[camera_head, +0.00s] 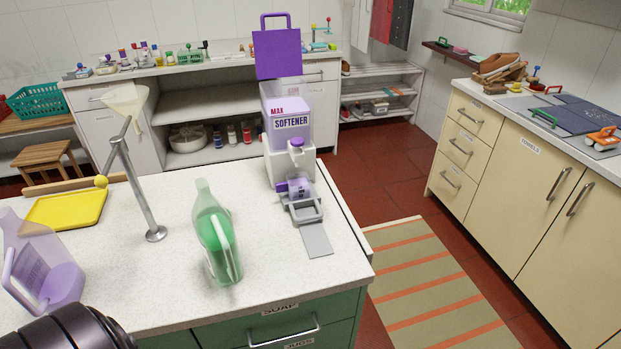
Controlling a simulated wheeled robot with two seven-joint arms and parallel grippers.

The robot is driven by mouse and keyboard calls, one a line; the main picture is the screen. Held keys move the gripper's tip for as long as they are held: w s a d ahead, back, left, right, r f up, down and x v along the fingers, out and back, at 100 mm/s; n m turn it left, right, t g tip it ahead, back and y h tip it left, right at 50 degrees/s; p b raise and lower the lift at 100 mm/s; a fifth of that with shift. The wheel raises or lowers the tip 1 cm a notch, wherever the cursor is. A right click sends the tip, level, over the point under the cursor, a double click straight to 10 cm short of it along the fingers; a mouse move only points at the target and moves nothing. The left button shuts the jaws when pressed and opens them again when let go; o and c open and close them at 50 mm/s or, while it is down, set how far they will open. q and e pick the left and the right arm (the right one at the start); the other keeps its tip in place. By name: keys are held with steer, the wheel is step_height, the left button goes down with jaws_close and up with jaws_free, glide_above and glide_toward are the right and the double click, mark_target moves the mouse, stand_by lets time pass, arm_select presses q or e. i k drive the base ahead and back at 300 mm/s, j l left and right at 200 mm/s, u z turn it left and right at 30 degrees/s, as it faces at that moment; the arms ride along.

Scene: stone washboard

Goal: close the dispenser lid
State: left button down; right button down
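The softener dispenser (286,124) stands on the near counter, with a clear purple-tinted tank on a white base. Its purple lid (278,54) stands upright, open above the tank, with a handle loop on its top edge. A spout with a purple tip is on the front. A small purple-labelled cup (299,189) sits below the spout on a grey stand. A dark rounded part of my own arm shows at the bottom left corner. Neither of my grippers is in view.
A green bottle (216,235), a metal post (139,187), a yellow tray (68,208) and a purple jug (45,265) share the near counter. A striped rug (435,290) lies on the red floor to the right, before the cream cabinets (515,185).

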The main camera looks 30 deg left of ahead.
mark_target(278, 52)
steer(key=i+l+z, duration=0.2)
steer(key=i+l, duration=0.2)
steer(key=i+l+z, duration=0.2)
steer(key=i+l, duration=0.15)
steer(key=i, duration=0.15)
steer(key=i+l+z, duration=0.25)
steer(key=i, duration=0.2)
steer(key=i+u, duration=0.65)
steer(key=i+l+u, duration=0.1)
steer(key=i+u, duration=0.25)
steer(key=i+j+u, duration=0.25)
steer(key=i+u, duration=0.65)
steer(key=i, duration=0.15)
steer(key=i+u, duration=0.4)
steer(key=i, duration=0.15)
steer(key=i+u, duration=0.45)
steer(key=i+l+u, duration=0.2)
steer(key=i+u, duration=0.3)
steer(key=i+l+u, duration=0.3)
steer(key=u, duration=0.15)
